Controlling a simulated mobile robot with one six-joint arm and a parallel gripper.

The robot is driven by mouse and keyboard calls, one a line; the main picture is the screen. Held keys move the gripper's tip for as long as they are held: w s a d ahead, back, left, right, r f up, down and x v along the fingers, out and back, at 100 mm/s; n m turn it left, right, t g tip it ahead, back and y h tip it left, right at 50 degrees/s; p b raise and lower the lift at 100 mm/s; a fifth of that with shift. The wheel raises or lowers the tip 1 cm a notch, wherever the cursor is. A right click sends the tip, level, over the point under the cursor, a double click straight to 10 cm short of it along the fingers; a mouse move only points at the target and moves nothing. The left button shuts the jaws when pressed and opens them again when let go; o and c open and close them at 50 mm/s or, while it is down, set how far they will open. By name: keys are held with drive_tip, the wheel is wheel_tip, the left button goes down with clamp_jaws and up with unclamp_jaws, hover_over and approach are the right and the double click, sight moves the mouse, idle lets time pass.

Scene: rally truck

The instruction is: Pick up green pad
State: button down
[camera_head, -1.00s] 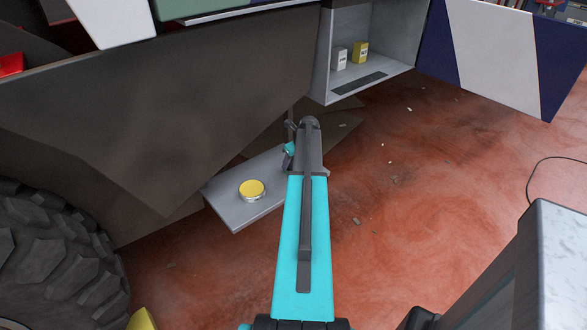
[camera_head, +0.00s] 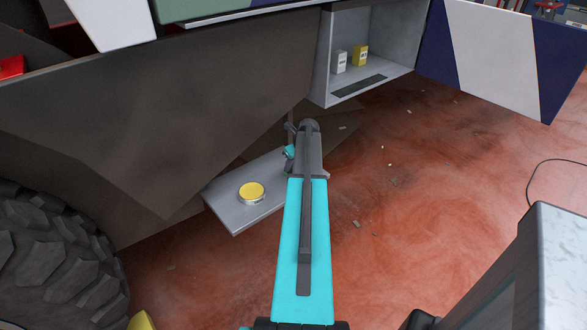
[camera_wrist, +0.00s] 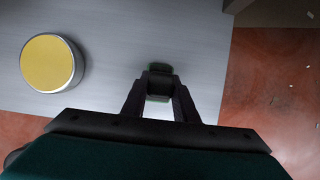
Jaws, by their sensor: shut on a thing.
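The green pad (camera_wrist: 159,69) shows in the wrist view as a small dark green edge at my gripper's fingertips; the fingers hide most of it. My gripper (camera_wrist: 160,88) is shut on it, above or at the grey step plate (camera_wrist: 110,20); I cannot tell whether the pad touches the plate. In the head view, my teal arm hides the pad and the fingertips. The same plate (camera_head: 222,208) shows there left of my arm.
A round tin with a yellow top (camera_head: 252,192) stands on the plate, left of my gripper; it also shows in the wrist view (camera_wrist: 50,63). An open compartment (camera_head: 400,62) above holds a white box (camera_head: 339,61) and a yellow box (camera_head: 360,55). A large tyre (camera_head: 50,255) is at left.

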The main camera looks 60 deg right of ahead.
drive_tip(key=shift+r, duration=0.2)
drive_tip(key=shift+r+b, duration=0.3)
drive_tip(key=shift+r, duration=1.15)
drive_tip(key=s+d+r+b, duration=0.1)
drive_tip(key=s, duration=0.6)
drive_tip(key=s+d+b, duration=0.1)
drive_tip(key=s+d, duration=0.1)
drive_tip(key=s, duration=0.6)
drive_tip(key=shift+s+d+r, duration=0.25)
drive_tip(key=shift+s+r, duration=0.05)
drive_tip(key=shift+r, duration=0.1)
